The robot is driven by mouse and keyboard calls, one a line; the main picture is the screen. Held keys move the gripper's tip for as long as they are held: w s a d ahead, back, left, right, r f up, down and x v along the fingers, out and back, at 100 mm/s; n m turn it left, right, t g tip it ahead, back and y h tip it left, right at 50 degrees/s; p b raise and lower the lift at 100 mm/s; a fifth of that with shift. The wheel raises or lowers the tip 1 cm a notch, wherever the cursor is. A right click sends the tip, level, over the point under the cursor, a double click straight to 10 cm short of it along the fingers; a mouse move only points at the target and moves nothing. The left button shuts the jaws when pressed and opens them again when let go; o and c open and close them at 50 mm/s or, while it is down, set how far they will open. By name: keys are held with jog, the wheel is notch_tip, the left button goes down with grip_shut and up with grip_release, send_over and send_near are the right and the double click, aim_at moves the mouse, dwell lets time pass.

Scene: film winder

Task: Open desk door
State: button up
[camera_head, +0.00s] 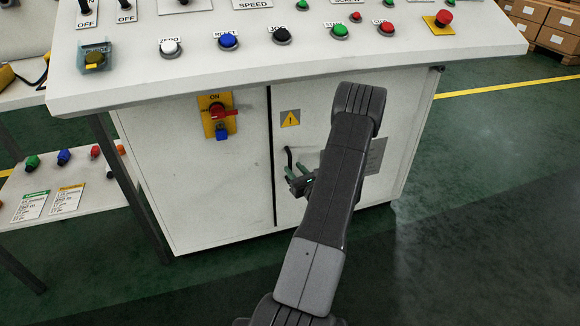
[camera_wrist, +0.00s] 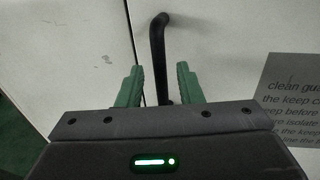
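The white desk cabinet has a right door (camera_head: 385,185) with a black vertical bar handle near the dark seam. The handle (camera_head: 289,160) is partly hidden by my gripper in the head view. My gripper (camera_head: 300,183) is in front of the door at the handle. In the wrist view the handle (camera_wrist: 158,55) runs down between the two green fingers of my gripper (camera_wrist: 160,85). The fingers are open, with a visible gap on each side of the handle. The lower part of the handle is hidden behind the gripper body. The door looks closed.
A red rotary switch (camera_head: 218,112) with a blue padlock is on the left panel. The sloped console (camera_head: 290,60) with buttons overhangs the door. A side shelf (camera_head: 80,175) stands at left. Green floor (camera_head: 480,200) is clear at right.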

aim_at(291, 165)
jog(key=shift+x, duration=1.95)
grip_shut()
